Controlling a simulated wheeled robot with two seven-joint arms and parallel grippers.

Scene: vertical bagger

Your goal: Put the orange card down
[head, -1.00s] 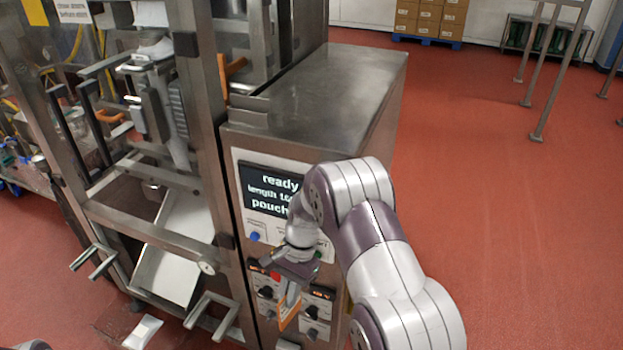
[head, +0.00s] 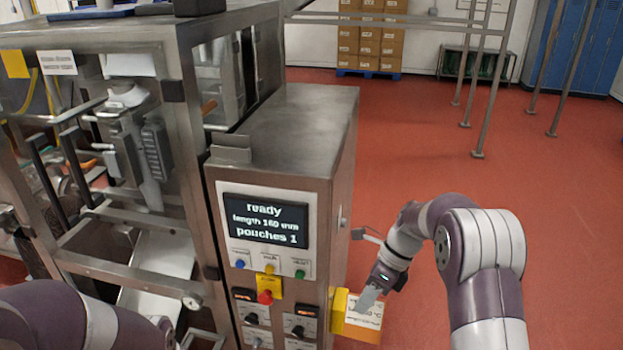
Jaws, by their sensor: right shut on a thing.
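The orange card (head: 362,314) shows a white face with dark print and an orange band along its lower edge. My right gripper (head: 368,297) is shut on its upper part, to the right of the machine's control cabinet. A yellow holder (head: 338,311) is on the cabinet's right side, just left of the card. The card overlaps the holder in the picture; I cannot tell whether they touch. My left arm shows at the lower left, but its gripper is out of view.
The control cabinet (head: 285,135) has a lit display (head: 265,221) reading "ready", buttons and a red knob (head: 265,297). A small bracket (head: 367,235) sticks out from its right side, above the card. Red floor (head: 560,230) is open to the right, with metal posts farther back.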

